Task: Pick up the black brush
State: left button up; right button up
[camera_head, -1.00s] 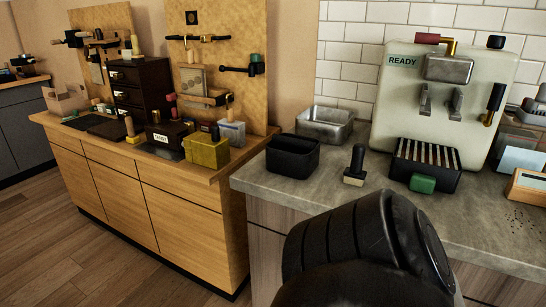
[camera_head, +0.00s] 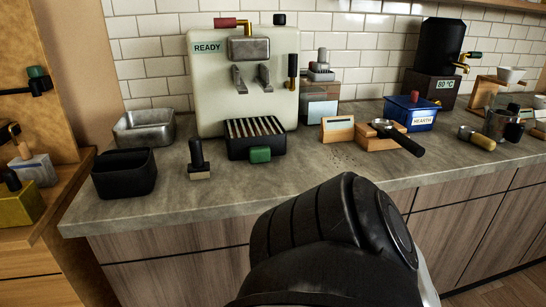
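A black brush (camera_head: 197,154) stands upright on the grey counter, black handle up and a pale, light-coloured block at its foot. It is between the black open bin on its left and the black slatted tray on its right, apart from both. Neither of my grippers shows in the head view. Only a thick black link of my own arm shows at the bottom middle, in front of the cabinet fronts.
The counter (camera_head: 175,208) holds a black bin (camera_head: 124,188), metal pan (camera_head: 146,140), slatted tray (camera_head: 240,152), READY machine (camera_head: 215,85), wooden-framed card (camera_head: 337,138), portafilter (camera_head: 400,138) and blue HEARTH bin (camera_head: 425,122). Dark grounds lie near the card. The counter's front strip is mostly clear.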

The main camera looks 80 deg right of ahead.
aim_at(199, 169)
jog(key=z, duration=2.5)
